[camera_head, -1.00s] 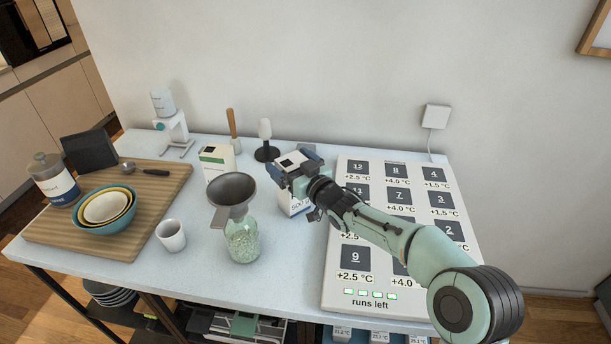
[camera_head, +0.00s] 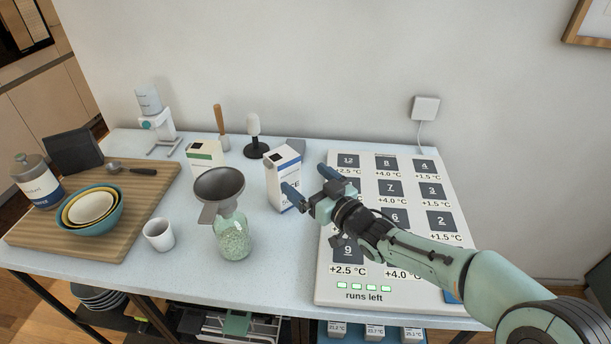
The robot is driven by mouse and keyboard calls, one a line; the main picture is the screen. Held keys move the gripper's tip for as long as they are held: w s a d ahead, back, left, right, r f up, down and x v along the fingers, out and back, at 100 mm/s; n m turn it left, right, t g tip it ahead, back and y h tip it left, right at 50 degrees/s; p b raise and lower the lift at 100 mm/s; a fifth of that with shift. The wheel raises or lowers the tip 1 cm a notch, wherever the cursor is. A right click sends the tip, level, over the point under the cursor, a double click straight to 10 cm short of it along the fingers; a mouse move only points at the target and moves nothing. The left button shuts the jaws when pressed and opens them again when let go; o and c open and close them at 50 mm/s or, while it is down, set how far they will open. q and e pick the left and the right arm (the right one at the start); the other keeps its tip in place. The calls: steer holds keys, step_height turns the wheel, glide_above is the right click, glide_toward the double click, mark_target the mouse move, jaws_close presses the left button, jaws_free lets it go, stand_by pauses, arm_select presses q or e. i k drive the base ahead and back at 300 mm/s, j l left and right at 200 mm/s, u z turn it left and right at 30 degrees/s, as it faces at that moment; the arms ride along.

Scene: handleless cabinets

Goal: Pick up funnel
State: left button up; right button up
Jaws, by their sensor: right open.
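The grey funnel (camera_head: 219,186) sits in the mouth of a clear glass bottle (camera_head: 234,238) filled with pale green grains, near the front middle of the table. The funnel's side tab points to the front left. My right gripper (camera_head: 307,188) is open and empty, with blue fingertips pointing left. It is to the right of the funnel, apart from it, and by the front right of a white carton. My left gripper is not in view.
The white carton (camera_head: 283,180) stands between funnel and gripper. A white cup (camera_head: 159,234) is left of the bottle. A wooden board (camera_head: 130,222) with nested bowls (camera_head: 90,208) lies at left. A numbered panel (camera_head: 348,284) covers the right. Another carton (camera_head: 204,156) stands behind the funnel.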

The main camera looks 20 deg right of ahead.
mark_target(219, 188)
steer(key=k+j, duration=0.25)
steer(key=k, duration=0.2)
steer(key=k+j, duration=0.2)
steer(key=k, duration=0.3)
